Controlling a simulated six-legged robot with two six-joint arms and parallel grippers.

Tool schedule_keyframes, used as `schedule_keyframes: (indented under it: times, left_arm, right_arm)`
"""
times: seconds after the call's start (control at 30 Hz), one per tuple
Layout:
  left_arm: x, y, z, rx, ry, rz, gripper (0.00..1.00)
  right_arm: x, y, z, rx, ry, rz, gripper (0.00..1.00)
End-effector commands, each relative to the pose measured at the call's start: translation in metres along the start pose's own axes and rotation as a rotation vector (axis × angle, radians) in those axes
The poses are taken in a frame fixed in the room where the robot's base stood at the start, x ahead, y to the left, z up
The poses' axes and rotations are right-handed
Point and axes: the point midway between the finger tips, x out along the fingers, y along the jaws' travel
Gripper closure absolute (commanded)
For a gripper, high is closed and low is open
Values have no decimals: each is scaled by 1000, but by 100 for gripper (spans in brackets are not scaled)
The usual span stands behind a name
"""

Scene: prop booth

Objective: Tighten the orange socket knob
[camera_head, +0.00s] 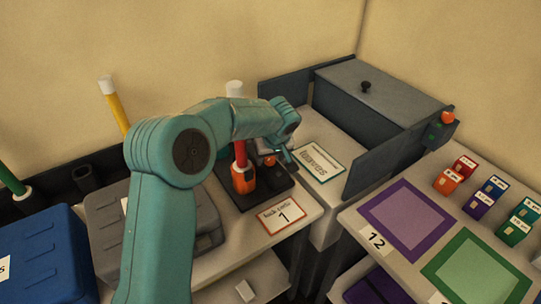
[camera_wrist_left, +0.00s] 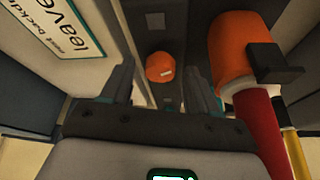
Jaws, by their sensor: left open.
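An orange socket (camera_head: 243,182) stands on a dark plate (camera_head: 233,199) with a red rod (camera_head: 240,152) upright in it. In the left wrist view the socket (camera_wrist_left: 233,55) is at upper right, with a dark block on its side and the red rod (camera_wrist_left: 258,125) below. A small round orange knob (camera_head: 269,160) sits beside the socket on the plate. In the left wrist view this knob (camera_wrist_left: 160,67) lies ahead, between the fingers. My left gripper (camera_head: 279,151) is open and empty over the knob; it also shows in the left wrist view (camera_wrist_left: 161,82). My right gripper is out of view.
A card marked 1 (camera_head: 282,214) lies in front of the plate. A "leave" card (camera_head: 319,163) is in a walled bay to the right. A grey case (camera_head: 104,222) and a blue case (camera_head: 43,258) stand left. Purple (camera_head: 408,217) and green (camera_head: 472,270) mats lie right.

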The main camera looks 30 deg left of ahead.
Motion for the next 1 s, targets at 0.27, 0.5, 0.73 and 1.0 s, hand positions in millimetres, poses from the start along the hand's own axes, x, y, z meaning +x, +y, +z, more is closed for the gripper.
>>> schedule_keyframes:
  times: [0.27, 0.5, 0.73, 1.0]
  left_arm:
    - [0, 0, 0, 0, 0, 0, 95]
    - [3, -1, 0, 124, 0, 53, 95]
    - [0, -2, -1, 320, 0, 133, 95]
    - [0, -2, -1, 368, 1, 152, 95]
  right_arm:
    - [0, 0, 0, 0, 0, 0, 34]
    - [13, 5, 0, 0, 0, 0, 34]
    - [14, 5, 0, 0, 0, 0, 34]
    - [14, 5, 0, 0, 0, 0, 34]
